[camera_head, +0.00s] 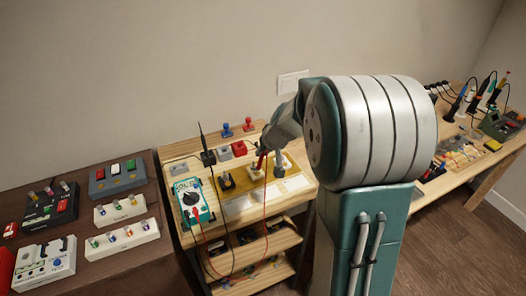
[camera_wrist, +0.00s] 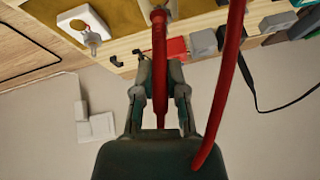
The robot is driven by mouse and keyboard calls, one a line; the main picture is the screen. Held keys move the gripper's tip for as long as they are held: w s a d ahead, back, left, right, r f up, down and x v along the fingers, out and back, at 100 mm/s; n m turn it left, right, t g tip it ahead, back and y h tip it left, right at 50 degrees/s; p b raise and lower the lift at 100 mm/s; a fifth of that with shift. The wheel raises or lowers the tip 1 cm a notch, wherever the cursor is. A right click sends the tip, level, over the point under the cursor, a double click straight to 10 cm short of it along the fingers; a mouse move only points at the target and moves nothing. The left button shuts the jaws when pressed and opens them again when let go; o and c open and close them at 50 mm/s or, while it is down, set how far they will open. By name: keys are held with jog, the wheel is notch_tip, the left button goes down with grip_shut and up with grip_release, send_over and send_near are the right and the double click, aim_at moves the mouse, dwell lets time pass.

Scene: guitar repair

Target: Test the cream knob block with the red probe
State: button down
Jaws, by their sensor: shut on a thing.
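My gripper (camera_wrist: 160,85) is shut on the red probe (camera_wrist: 160,50), whose red cable arcs past on the right in the wrist view. The probe's far end reaches a cream piece (camera_wrist: 172,8) at the top edge, which seems to be the cream knob block; I cannot tell whether they touch. In the head view, the red probe (camera_head: 262,160) stands over the cream knob block (camera_head: 256,173) on the yellow mat, and my arm hides part of the area. The teal multimeter (camera_head: 192,200) lies to the left, with red and black leads.
A black knob block (camera_head: 227,181) and a grey-knobbed block (camera_head: 280,164) flank the cream one. The black probe (camera_head: 207,150) stands upright behind the multimeter. Red and grey blocks (camera_head: 239,148) sit behind the mat. White cards (camera_head: 267,197) lie in front.

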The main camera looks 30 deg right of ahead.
jog(key=shift+f, duration=0.55)
dwell(2.2)
jog(key=shift+r, duration=3.05)
